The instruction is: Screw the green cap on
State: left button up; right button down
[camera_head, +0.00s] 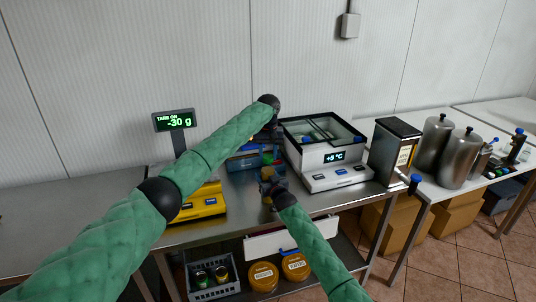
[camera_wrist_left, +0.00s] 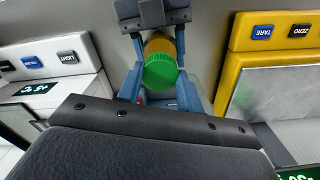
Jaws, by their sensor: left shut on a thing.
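The green cap (camera_wrist_left: 160,72) sits between the two blue-grey fingers of my left gripper (camera_wrist_left: 162,88), which is shut on it. In the head view the cap (camera_head: 267,158) shows as a small green patch below my left gripper. An amber jar (camera_wrist_left: 160,44) is right behind the cap in the left wrist view, in line with it. Whether the cap touches or sits on the rim cannot be told. My right gripper (camera_wrist_left: 153,18) reaches in from the far side, its fingers around the jar. In the head view it (camera_head: 268,179) is just below the cap.
A yellow scale (camera_head: 205,203) stands left of the grippers, its display (camera_head: 174,121) reading -30 g. A white chilled box (camera_head: 325,157) stands close on the right. A blue box (camera_head: 243,161) is behind the grippers. The steel table's front strip (camera_head: 235,226) is clear.

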pick_arm(q)
jog(key=m, duration=1.3)
jog(key=o, duration=1.1)
jog(key=shift+r, duration=2.2)
jog(key=shift+c, duration=0.3)
